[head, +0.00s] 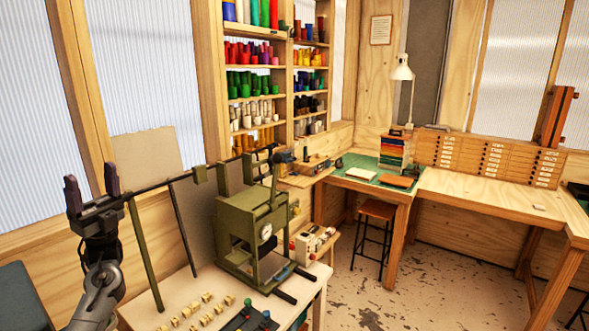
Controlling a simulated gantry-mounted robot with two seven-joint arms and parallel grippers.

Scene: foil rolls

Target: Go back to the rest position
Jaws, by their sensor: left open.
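My left gripper (91,190) is raised at the left of the head view, with its two fingers apart and pointing up. Nothing shows between the fingers. It stands in front of the wooden wall, left of the green press. My left arm rises from the bottom left corner. My right gripper is not in the head view. Foil rolls of many colours (252,84) stand on the wall shelves, well away from my gripper.
A green press (250,232) with a long dark bar stands on a pale table (180,290). Small brass-coloured pieces (205,298) lie at its front. A stool (376,210), a desk with a lamp (401,72) and open floor (370,285) are to the right.

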